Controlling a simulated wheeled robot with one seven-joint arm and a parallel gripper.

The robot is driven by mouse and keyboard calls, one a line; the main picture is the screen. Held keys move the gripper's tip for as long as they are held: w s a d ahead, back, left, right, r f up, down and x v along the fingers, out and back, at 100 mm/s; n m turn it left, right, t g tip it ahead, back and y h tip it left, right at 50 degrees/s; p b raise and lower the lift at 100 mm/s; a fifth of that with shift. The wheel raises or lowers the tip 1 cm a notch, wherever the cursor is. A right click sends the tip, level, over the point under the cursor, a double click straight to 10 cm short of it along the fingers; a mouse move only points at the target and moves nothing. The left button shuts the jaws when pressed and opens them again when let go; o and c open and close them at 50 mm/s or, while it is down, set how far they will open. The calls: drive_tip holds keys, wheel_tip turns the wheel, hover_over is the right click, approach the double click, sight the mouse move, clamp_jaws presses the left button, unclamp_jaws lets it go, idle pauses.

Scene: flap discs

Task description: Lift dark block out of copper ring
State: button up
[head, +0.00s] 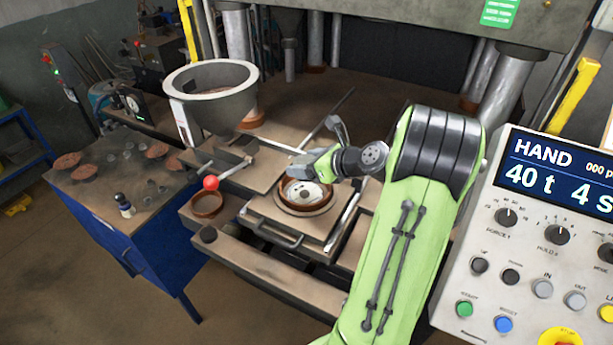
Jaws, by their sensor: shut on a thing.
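A copper-brown ring (304,208) sits in the round mould on the sliding plate at the centre. A pale disc face with dark marks (306,193) shows inside it. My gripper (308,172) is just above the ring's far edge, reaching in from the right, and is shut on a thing. The fingertips are small and partly hidden by the wrist. What they hold fits the dark block, but I cannot make out its outline, nor whether it touches the ring.
A large grey hopper ring (211,95) stands behind. A control panel (545,240) is at right, a blue bench (150,250) at left.

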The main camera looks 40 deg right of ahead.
sight(306, 162)
wheel_tip(306, 162, up, 4)
drive_tip(key=shift+f, duration=0.25)
wheel_tip(306, 162, up, 7)
drive_tip(key=p, duration=0.8)
drive_tip(key=shift+p, duration=0.4)
